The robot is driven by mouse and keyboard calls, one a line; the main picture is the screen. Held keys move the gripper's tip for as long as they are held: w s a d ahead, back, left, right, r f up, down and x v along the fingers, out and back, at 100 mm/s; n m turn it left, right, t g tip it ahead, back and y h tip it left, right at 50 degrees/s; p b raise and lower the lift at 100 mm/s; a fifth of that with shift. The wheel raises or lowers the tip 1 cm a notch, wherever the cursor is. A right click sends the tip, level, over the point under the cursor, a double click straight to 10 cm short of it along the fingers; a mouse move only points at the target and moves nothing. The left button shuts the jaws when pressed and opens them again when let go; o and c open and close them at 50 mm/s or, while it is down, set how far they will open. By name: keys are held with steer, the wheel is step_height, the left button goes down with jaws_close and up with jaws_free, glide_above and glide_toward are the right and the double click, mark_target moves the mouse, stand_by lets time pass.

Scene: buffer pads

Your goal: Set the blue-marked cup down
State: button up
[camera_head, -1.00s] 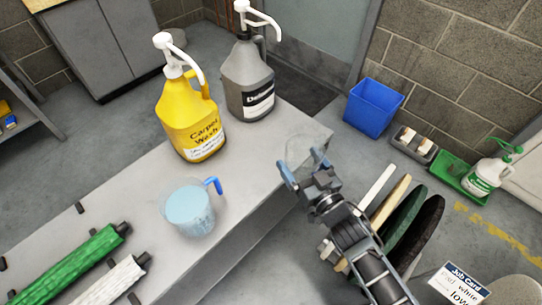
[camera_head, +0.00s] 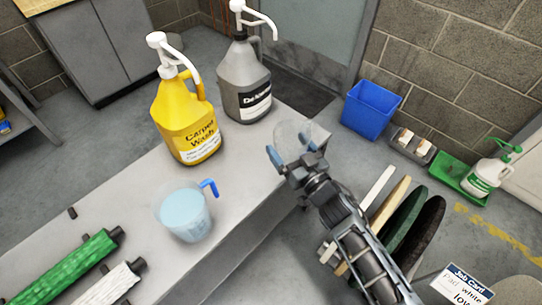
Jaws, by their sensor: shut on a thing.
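A clear, see-through cup (camera_head: 292,133) is between the fingertips of my gripper (camera_head: 290,152), which is shut on it. The cup is over the right end of the grey bench top (camera_head: 215,187). I cannot tell whether its base touches the bench, and no blue marking can be made out on it. A clear jug (camera_head: 183,220) with a blue handle and pale blue liquid stands on the bench to the left of my gripper.
A yellow Carpet Wash bottle (camera_head: 185,115) and a grey pump bottle (camera_head: 243,80) stand at the back of the bench. Green (camera_head: 70,270) and white rollers (camera_head: 110,284) lie at the front left. Bench surface between jug and cup is clear. Upright pads (camera_head: 405,225) stand right of the bench.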

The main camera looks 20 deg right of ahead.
steer(key=w+f+b, duration=0.1)
steer(key=w, duration=0.1)
steer(key=w+a+f+b, duration=0.1)
steer(key=w, duration=0.1)
steer(key=w+a+f+b, duration=0.1)
steer(key=w+f, duration=0.1)
steer(key=shift+w+a, duration=0.15)
steer(key=shift+a, duration=0.05)
steer(key=shift+f+b, duration=0.95)
steer(key=shift+f, duration=0.85)
steer(key=shift+f, duration=0.1)
steer(key=shift+f, duration=0.15)
steer(key=o, duration=0.7)
steer(key=shift+b, duration=0.35)
steer(key=s, duration=0.7)
steer(key=shift+s+d+f, duration=0.15)
steer(key=shift+s+d, duration=0.05)
steer(key=shift+s, duration=0.15)
